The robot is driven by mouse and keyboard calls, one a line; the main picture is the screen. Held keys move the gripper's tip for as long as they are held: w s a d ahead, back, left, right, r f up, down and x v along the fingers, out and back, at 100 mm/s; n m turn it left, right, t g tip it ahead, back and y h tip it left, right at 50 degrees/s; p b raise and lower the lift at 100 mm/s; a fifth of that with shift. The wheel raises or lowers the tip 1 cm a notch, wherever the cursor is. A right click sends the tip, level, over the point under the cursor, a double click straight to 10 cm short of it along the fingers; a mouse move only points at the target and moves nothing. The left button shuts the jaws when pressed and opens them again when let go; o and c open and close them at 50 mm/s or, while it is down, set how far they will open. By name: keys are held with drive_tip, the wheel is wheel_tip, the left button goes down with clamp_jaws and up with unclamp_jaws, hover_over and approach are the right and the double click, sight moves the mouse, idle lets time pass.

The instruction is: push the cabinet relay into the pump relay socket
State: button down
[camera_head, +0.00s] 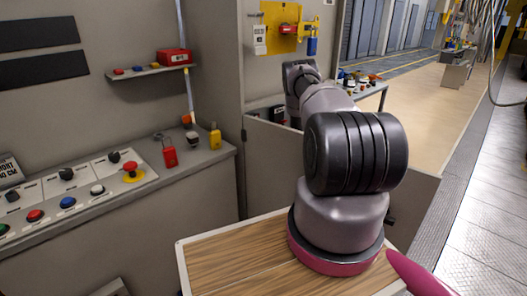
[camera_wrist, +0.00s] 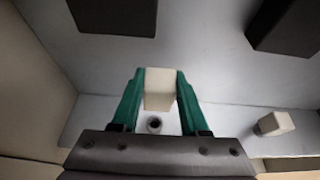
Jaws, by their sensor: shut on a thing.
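My gripper (camera_wrist: 160,72) shows in the wrist view, with its two green fingers shut on a cream block (camera_wrist: 159,96), which looks like the cabinet relay. The block sits between the fingertips, in front of a pale grey panel. Whether it touches the panel or a socket I cannot tell. The pump relay socket is not clearly visible. In the head view my arm reaches away toward the grey cabinet (camera_head: 265,150), and its end hides the gripper and the relay.
In the wrist view a second cream block (camera_wrist: 273,124) is on the panel at right, a small dark round part (camera_wrist: 154,125) is below the held block, and dark boxes (camera_wrist: 113,15) are above. In the head view a control desk (camera_head: 100,205) stands at left.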

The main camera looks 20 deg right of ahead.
drive_tip(key=shift+f, duration=2.9)
drive_tip(key=shift+f, duration=0.15)
drive_tip(key=shift+f, duration=0.35)
drive_tip(key=shift+f, duration=0.8)
drive_tip(key=shift+c, duration=1.7)
unclamp_jaws()
drive_tip(key=shift+s+d, duration=0.1)
drive_tip(key=v, duration=1)
drive_tip(key=shift+s, duration=0.25)
drive_tip(key=shift+r, duration=0.1)
